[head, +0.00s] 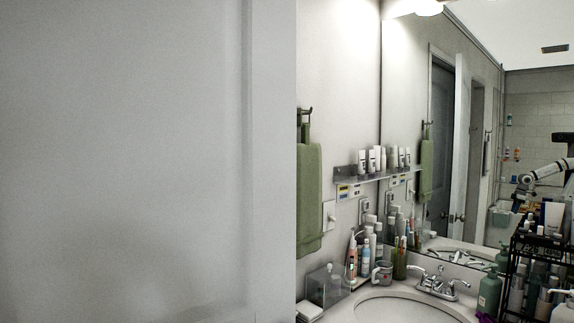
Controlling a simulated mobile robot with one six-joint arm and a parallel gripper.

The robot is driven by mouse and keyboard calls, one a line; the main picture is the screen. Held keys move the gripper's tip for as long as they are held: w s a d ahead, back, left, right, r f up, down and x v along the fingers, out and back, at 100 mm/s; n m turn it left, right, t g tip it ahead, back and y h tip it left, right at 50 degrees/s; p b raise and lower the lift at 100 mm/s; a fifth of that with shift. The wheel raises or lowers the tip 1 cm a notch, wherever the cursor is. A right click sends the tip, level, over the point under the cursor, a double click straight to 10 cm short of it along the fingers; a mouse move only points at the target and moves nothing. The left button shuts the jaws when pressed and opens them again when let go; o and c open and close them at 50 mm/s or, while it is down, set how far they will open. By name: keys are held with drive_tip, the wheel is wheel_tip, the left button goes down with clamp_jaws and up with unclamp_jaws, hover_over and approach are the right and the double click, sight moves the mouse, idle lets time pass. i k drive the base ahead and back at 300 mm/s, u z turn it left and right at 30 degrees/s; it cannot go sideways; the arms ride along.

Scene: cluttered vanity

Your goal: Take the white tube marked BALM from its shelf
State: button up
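A small wall shelf (345,174) juts out beside the mirror and holds several white tubes and bottles (363,162) in a row. Their print is too small to read, so I cannot tell which one is the tube marked BALM. The mirror repeats the row just to its right. My gripper is not directly in view. A white jointed arm (550,171) shows in the mirror at the right, but its finger state cannot be made out.
A green towel (309,197) hangs left of the shelf. Below are a sink (405,308), faucet (440,283), clear box (327,286), several bottles and a cup (381,273). A crowded black rack (515,250) stands at right.

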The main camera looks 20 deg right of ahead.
sight(361, 155)
drive_tip(key=z, duration=0.35)
drive_tip(key=i, duration=1)
drive_tip(key=z, duration=0.6)
drive_tip(key=k, duration=0.85)
drive_tip(key=z, duration=0.15)
drive_tip(key=i, duration=0.85)
drive_tip(key=u, duration=0.05)
